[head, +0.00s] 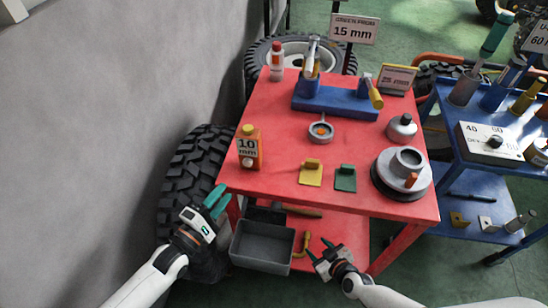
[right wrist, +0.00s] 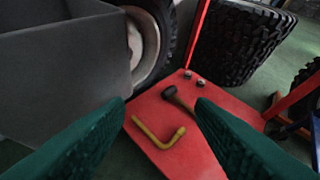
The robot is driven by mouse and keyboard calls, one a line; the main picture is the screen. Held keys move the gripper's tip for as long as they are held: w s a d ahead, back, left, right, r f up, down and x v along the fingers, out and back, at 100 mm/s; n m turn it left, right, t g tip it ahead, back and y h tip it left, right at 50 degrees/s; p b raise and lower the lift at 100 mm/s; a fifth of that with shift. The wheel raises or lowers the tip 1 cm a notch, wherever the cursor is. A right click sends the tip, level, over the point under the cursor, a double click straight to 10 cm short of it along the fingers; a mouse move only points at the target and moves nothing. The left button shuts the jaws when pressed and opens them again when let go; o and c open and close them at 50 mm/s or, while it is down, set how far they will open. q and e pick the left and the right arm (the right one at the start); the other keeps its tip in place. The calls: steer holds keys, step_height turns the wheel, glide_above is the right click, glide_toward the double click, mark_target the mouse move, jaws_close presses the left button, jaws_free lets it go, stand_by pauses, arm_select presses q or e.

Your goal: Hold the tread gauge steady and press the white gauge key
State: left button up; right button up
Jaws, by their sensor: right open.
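The tread gauge appears to be the orange block (head: 256,142) with a "10 mm" label and a yellow knob, upright at the left edge of the red table. A small white key (head: 246,162) shows low on its front face. My left gripper (head: 221,198) is below and left of the gauge, outside the table edge, with its green fingers apart and empty. My right gripper (head: 318,248) is low in front of the table, well away from the gauge. Its fingers are spread, with nothing between them, in the right wrist view (right wrist: 160,105).
The red table (head: 290,195) also holds a blue tool block (head: 335,101), a round dial, yellow and green brackets and a grey round fixture (head: 400,172). A grey bin (head: 262,247) is below. A yellow bent bar (right wrist: 160,138) and a hammer lie on the lower shelf.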

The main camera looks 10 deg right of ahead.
steer(key=w+a+r+n+t+y, duration=0.15)
steer(key=a+r+n+y, duration=0.25)
steer(key=a+r+n, duration=0.9)
steer(key=m+t, duration=0.4)
steer(key=m, duration=0.9)
glide_toward(251, 132)
steer(key=x, duration=1.1)
steer(key=shift+w+a, duration=0.1)
steer(key=shift+w, duration=0.1)
jaws_close()
arm_select(q)
jaws_close()
